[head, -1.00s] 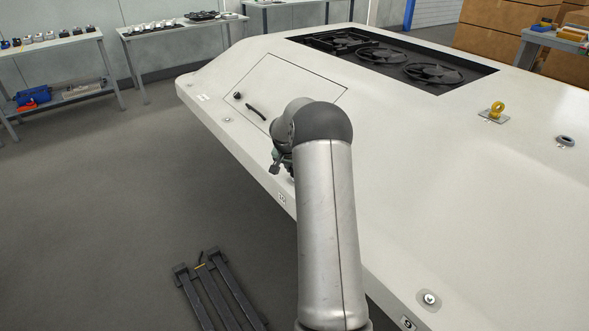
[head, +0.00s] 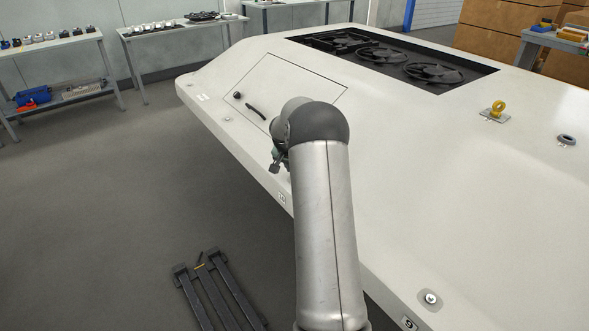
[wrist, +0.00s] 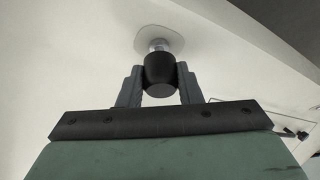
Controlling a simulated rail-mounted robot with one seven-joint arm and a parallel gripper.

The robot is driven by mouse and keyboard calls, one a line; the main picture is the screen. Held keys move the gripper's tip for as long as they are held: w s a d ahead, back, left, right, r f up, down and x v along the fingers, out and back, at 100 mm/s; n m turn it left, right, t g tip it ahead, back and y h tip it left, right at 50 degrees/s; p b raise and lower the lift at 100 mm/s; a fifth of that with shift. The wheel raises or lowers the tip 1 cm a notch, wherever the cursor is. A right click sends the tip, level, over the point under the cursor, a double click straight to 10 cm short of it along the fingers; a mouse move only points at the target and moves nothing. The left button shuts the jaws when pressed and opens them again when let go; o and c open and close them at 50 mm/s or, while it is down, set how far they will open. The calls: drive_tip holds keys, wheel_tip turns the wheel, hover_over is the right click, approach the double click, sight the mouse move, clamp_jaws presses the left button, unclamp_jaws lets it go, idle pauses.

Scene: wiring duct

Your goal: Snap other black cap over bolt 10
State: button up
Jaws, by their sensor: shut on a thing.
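In the wrist view my gripper (wrist: 160,78) is shut on a black cap (wrist: 160,73), one finger on each side. A shiny metal bolt (wrist: 160,45) on a pale round-cornered patch of the white housing shows just beyond the cap, in line with it. I cannot tell whether the cap touches the bolt or is a little short of it. In the head view part of my gripper (head: 278,162) shows left of my arm, above the label 10 (head: 282,198). My arm hides the cap and bolt 10 there.
The white housing (head: 480,190) fills the right side. Bolt 9 (head: 430,298) is bare near its front edge. A yellow lifting eye (head: 497,110) and black fans (head: 430,72) are farther back. A dark metal frame (head: 215,290) lies on the floor below.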

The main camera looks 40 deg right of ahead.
drive_tip(key=shift+f, duration=0.2)
drive_tip(key=shift+f+b, duration=0.3)
drive_tip(key=shift+b, duration=0.05)
drive_tip(key=shift+f+b, duration=0.75)
drive_tip(key=shift+f, duration=0.15)
drive_tip(key=o, duration=1)
drive_tip(key=shift+r, duration=0.1)
drive_tip(key=v, duration=1.7)
drive_tip(key=shift+p, duration=0.35)
drive_tip(key=shift+a+r, duration=0.1)
drive_tip(key=shift+a, duration=0.05)
